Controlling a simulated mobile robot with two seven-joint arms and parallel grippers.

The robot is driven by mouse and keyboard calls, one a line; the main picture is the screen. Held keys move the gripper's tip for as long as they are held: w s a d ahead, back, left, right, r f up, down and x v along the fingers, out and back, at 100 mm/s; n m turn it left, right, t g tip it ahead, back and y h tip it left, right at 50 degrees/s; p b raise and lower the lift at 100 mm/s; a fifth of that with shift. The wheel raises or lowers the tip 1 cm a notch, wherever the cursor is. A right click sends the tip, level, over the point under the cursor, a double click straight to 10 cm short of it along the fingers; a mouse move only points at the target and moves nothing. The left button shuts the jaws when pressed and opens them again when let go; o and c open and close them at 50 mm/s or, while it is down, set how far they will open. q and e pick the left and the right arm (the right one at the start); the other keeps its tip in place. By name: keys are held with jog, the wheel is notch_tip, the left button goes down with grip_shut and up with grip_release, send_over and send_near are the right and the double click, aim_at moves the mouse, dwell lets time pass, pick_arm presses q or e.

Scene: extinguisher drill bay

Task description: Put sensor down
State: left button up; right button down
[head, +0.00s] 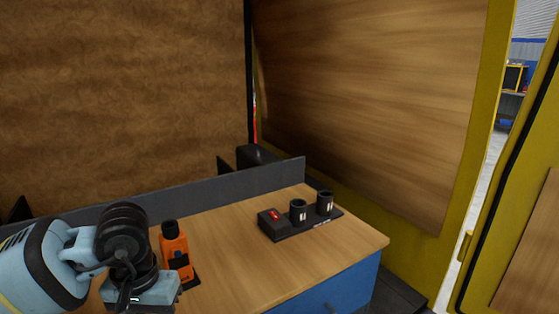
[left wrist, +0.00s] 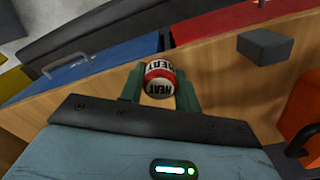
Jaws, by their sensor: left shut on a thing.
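My left gripper (left wrist: 159,92) is shut on a round sensor (left wrist: 159,78) with a red and white top marked "HEAT", held between its two green fingers. In the head view my left gripper's body (head: 143,288) is at the bottom left, over the wooden worktop (head: 235,265); its fingers and the sensor are hidden there. I cannot tell the gap between the sensor and the worktop. A black holder (head: 290,232) with two dark cylinders (head: 298,210) and a red-labelled box (head: 272,217) stands on the worktop to the right. My right gripper is not in view.
An orange device (head: 174,250) with a black cap stands just right of my left gripper. A low dark panel (head: 240,184) runs along the worktop's back edge. Blue drawer fronts (head: 335,290) are below. The worktop between the orange device and the holder is clear.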

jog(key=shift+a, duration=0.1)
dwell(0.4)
pick_arm(q)
jog(key=s+f, duration=0.4)
jog(key=f, duration=0.1)
dwell(0.6)
